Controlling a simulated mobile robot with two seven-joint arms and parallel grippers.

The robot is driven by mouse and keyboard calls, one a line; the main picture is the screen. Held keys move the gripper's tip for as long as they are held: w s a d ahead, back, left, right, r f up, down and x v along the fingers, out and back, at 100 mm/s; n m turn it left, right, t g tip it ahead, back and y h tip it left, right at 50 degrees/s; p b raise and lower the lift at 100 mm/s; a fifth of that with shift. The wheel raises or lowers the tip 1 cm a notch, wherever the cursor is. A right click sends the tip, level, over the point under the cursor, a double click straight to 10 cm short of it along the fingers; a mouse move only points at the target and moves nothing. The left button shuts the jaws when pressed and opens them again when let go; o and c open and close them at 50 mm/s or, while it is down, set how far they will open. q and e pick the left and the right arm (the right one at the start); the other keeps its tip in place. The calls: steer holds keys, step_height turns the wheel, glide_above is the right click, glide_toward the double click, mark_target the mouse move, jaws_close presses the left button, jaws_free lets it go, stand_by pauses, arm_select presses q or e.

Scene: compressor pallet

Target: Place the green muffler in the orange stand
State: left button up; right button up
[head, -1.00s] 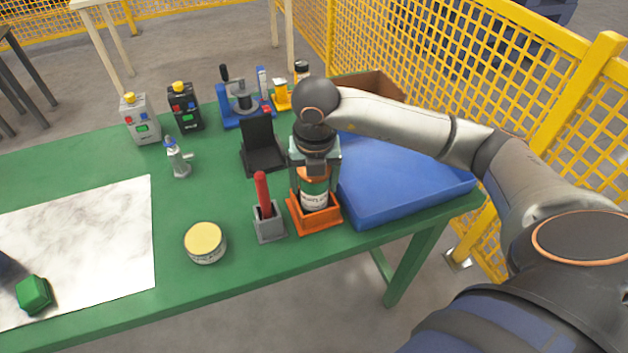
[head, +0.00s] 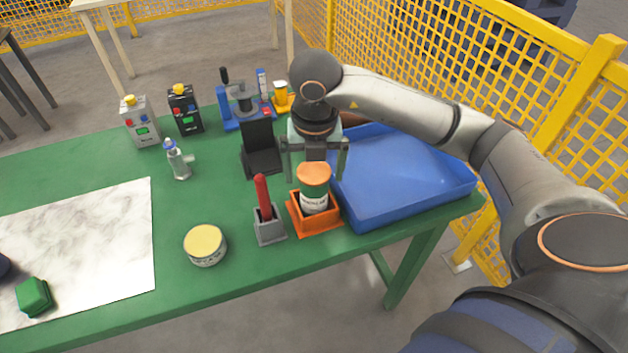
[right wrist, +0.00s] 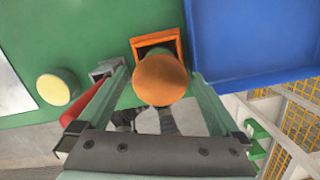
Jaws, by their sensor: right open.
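A cylinder with an orange top, a green band and a white label (head: 313,192) stands upright in the orange stand (head: 318,225). It looks like the muffler; its lower end is hidden by the stand's walls. My right gripper (head: 313,177) is open just above it, with one finger to each side and a gap between them. The right wrist view shows the round orange top (right wrist: 160,80) between the spread fingers, with the stand (right wrist: 155,43) behind it. My left gripper cannot be made out.
A grey holder (head: 269,229) with a red-handled tool stands close left of the stand. A blue tray (head: 400,212) lies right of it. A yellow-lidded tin (head: 205,243) is at front left. A small green object (head: 33,296) lies on the marbled sheet (head: 110,225).

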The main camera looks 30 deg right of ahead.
steer(key=r, duration=0.4)
steer(key=r+p, duration=0.1)
steer(key=r, duration=0.1)
steer(key=shift+s+a+r, duration=0.2)
steer(key=shift+s+r, duration=0.1)
steer(key=shift+r, duration=0.05)
steer(key=shift+s+r, duration=0.1)
steer(key=shift+r, duration=0.25)
